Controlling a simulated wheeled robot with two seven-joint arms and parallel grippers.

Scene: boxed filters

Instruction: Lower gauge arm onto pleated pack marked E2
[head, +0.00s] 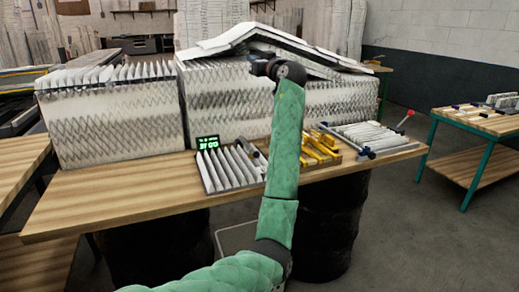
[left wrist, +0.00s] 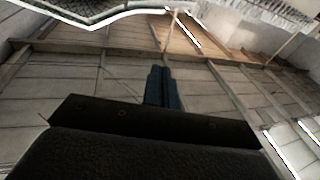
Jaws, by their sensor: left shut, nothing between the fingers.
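My left gripper (head: 262,67) is raised in front of the large pleated blocks, above the table. In the left wrist view its two dark fingers (left wrist: 163,88) are together with nothing between them. A small white pleated pack (head: 228,168) lies on the table, with a green-lit display (head: 208,142) at its back left. A grey pleated pack (head: 368,136) lies at the right, beside a rod with a red knob (head: 408,115); I cannot tell whether this rod is the gauge arm. No E2 mark is readable. My right gripper is not in view.
Large white pleated blocks (head: 112,122) line the back of the wooden table (head: 110,192), with loose sheets (head: 300,48) on top. Yellow pieces (head: 320,148) lie mid-table. The front left tabletop is clear. A green-legged bench (head: 490,122) stands at right.

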